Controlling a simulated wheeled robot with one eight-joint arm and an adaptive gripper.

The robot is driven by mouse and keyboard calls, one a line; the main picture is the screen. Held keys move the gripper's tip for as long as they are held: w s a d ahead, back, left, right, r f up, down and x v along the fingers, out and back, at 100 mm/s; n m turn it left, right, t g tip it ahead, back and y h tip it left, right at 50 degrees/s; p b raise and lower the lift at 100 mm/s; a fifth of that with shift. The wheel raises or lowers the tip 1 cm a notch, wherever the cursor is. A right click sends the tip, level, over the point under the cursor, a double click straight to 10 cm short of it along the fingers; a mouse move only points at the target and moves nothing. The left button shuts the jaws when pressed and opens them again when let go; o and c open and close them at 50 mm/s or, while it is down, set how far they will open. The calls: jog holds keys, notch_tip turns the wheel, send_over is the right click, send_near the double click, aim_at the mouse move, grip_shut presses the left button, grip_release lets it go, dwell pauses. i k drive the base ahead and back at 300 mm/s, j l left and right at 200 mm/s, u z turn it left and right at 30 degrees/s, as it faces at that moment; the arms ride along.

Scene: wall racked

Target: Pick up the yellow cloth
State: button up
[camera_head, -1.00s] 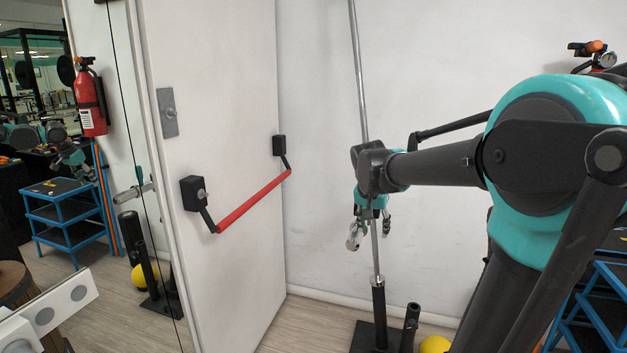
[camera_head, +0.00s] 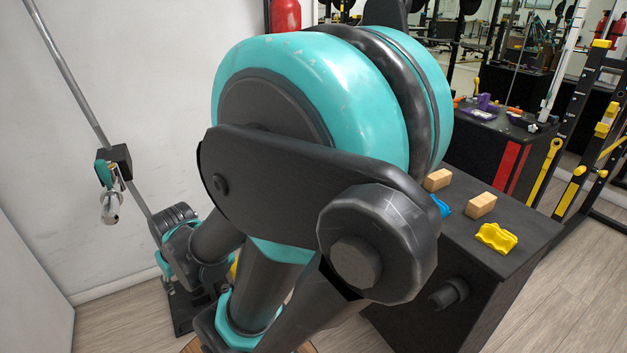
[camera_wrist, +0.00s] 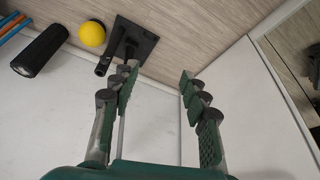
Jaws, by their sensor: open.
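The yellow cloth (camera_head: 496,237) lies crumpled near the front edge of a dark box-like table at the right of the head view. It is beside a wooden block. My gripper is at the end of my arm, low at the left of the head view, well away from the cloth and partly hidden there by my arm. In the wrist view my gripper (camera_wrist: 158,85) is open and empty, with its fingers apart. The cloth does not show in the wrist view.
The dark table (camera_head: 530,235) also holds two wooden blocks (camera_head: 481,205) and a blue item (camera_head: 440,206), partly hidden by my arm. A yellow ball (camera_wrist: 92,34) and a black stand (camera_wrist: 135,40) are on the floor.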

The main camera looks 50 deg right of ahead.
aim_at(502, 241)
jog(key=z, duration=3.2)
